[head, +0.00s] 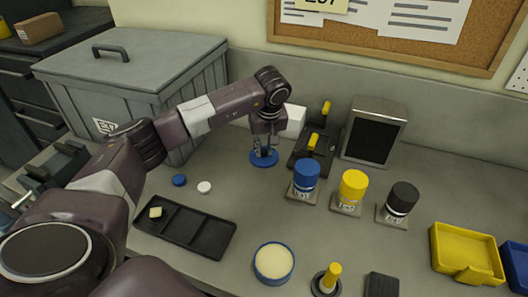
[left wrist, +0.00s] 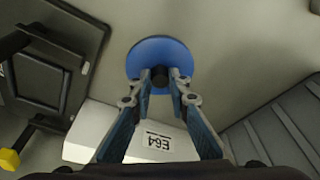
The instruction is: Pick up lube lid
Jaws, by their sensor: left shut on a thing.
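The lube lid is a flat round blue disc (head: 264,160) with a small black knob. My left gripper (head: 264,148) points down over it. In the left wrist view the fingertips (left wrist: 160,77) are closed on the knob of the blue lid (left wrist: 150,52). The lid is level, at or close above the bench; I cannot tell whether it touches. An open blue-rimmed tub (head: 273,264) with cream-coloured contents stands at the front middle. My right gripper is not in view.
A white box (head: 295,120) is just behind the lid. Blue (head: 305,176), yellow (head: 353,188) and black (head: 402,199) capped bottles stand to the right. A black compartment tray (head: 185,228) and two small caps lie front left. A large grey bin (head: 140,85) stands at the back left.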

